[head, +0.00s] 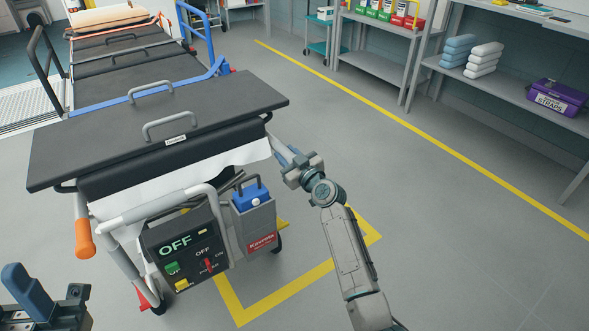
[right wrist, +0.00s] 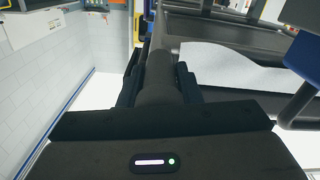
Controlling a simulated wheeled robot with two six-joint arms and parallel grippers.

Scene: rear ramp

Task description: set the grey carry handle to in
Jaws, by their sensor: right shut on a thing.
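The grey carry handle is the thick dark-grey bar (right wrist: 158,72) between my right fingers in the right wrist view. In the head view my right gripper (head: 287,157) is at the right side of the stretcher's near end, shut on this handle, and it hides most of it. A matching handle with an orange grip (head: 85,238) points down and outward on the left side. My left gripper (head: 30,292) is partly in view at the bottom left, away from the stretcher; its opening cannot be made out.
The stretcher's black top (head: 215,103) has grey loops on it. A control box (head: 185,247) reading OFF and a grey holder with a blue item (head: 250,197) hang at the near end. Shelves (head: 375,62) line the right wall. The floor at right is clear.

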